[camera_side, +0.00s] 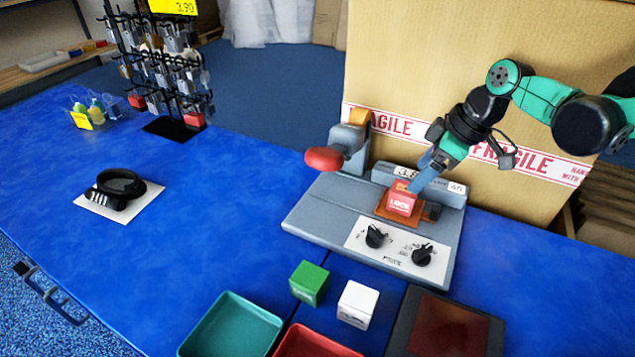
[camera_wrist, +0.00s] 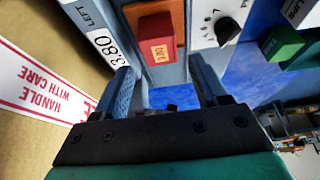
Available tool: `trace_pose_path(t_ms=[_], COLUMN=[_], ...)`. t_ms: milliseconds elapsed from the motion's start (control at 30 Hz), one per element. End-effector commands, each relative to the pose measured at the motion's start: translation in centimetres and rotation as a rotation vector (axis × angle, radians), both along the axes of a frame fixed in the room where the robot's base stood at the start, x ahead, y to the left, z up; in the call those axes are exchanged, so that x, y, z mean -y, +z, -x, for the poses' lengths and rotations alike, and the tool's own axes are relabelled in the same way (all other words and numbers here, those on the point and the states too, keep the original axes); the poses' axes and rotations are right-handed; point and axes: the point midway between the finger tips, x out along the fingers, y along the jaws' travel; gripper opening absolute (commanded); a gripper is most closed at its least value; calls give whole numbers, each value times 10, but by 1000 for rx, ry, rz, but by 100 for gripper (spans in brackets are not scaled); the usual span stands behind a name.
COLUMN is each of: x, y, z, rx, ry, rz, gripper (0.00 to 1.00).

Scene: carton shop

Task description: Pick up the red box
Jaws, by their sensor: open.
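My gripper (camera_side: 424,180) comes down from the upper right, close to the red box. In the wrist view my gripper (camera_wrist: 165,82) is open, with two blue-grey fingers apart and nothing between their tips. Whether a finger touches the box in the side view I cannot tell.
A red-knobbed lever (camera_side: 325,158) rises left of the plate. Dark knobs (camera_side: 376,236) are in front. A green cube (camera_side: 309,283), a white cube (camera_side: 357,304) and a teal tray (camera_side: 232,328) lie nearer. A large carton (camera_side: 440,75) stands behind.

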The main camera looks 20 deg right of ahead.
Motion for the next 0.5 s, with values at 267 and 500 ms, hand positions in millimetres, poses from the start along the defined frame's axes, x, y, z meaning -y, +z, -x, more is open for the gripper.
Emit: trace_pose_path(t_ms=[267,500], x=[-8,-14], y=[-26,-47], z=[-8,-15], rx=[-1,-1], ry=[9,7], rz=[0,0], gripper=[66,66])
